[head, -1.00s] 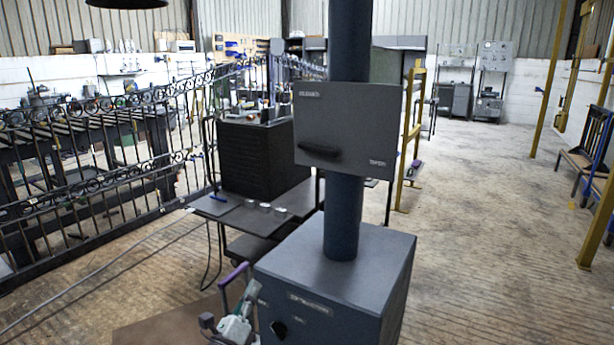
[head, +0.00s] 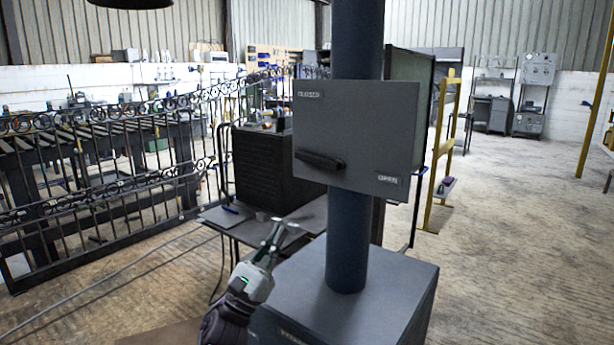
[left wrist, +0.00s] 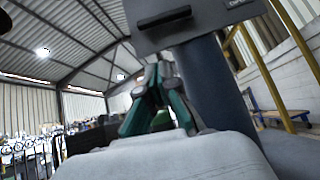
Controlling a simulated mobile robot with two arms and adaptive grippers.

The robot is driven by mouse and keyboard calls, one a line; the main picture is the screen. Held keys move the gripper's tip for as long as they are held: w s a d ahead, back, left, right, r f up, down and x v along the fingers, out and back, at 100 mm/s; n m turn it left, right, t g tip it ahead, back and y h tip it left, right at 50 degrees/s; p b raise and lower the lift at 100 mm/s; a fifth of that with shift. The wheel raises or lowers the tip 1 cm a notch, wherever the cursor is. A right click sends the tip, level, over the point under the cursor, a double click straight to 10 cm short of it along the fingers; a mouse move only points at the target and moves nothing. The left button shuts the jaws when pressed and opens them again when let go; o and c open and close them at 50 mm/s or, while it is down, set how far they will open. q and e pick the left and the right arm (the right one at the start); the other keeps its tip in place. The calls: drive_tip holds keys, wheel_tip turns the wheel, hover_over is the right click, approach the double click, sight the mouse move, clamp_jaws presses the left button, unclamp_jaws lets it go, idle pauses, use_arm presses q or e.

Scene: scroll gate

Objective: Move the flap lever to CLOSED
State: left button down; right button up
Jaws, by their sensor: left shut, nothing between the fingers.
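The flap lever (head: 318,161) is a black bar on the front of a grey box (head: 365,125) fixed to a dark column. It lies nearly level, tilted slightly down to the right, at the box's lower left. A CLOSED label (head: 311,95) is at the box's upper left and an OPEN label (head: 388,180) at its lower right. My left gripper (head: 284,226) is shut and empty, below and left of the lever, apart from it. In the left wrist view the lever (left wrist: 163,18) shows above the fingertips (left wrist: 158,68). My right gripper is not in view.
The dark column (head: 350,245) rises from a grey cabinet (head: 385,290). A low dark table (head: 225,215) and a black ribbed block (head: 262,165) stand behind the gripper. A black iron gate (head: 90,180) is at the left.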

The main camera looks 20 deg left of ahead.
sight(317, 160)
use_arm(q)
drive_tip(key=p+x, duration=0.1)
drive_tip(key=x, duration=0.8)
drive_tip(key=shift+w+r+p, duration=0.1)
drive_tip(key=shift+r+p, duration=0.05)
drive_tip(key=shift+p, duration=0.15)
drive_tip(key=r, duration=0.1)
drive_tip(key=r+p, duration=0.1)
drive_tip(key=r, duration=0.2)
drive_tip(key=shift+w+d+r, duration=0.15)
drive_tip(key=shift+w+d, duration=0.1)
drive_tip(key=shift+d, duration=0.05)
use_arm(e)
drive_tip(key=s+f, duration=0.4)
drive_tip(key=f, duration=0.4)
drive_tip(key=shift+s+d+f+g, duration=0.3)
